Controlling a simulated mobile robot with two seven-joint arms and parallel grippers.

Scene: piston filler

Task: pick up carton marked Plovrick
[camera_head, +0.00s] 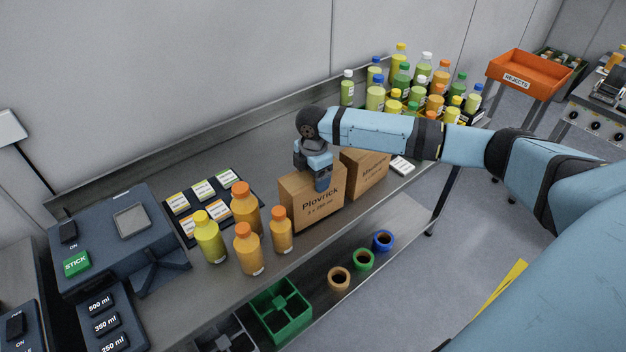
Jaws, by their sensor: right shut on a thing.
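The carton marked Plovrick (312,206) is a brown cardboard box standing upright on the grey metal bench, its printed face towards me. My right arm reaches in from the right, and my right gripper (322,184) points down at the carton's top edge. It is shut on the carton, with one finger showing over the front face. The other finger is hidden behind the gripper body. A second brown carton (366,176), with a label partly readable as starting with M, stands close on the right. My left gripper is not in view.
Orange and yellow bottles (247,248) stand just left of the carton. Behind them lies a dark tray of label cards (188,216). Many bottles (376,98) crowd the bench's far right end. A blue machine (108,238) sits at left. A lower shelf holds a green crate (283,310) and coloured rings.

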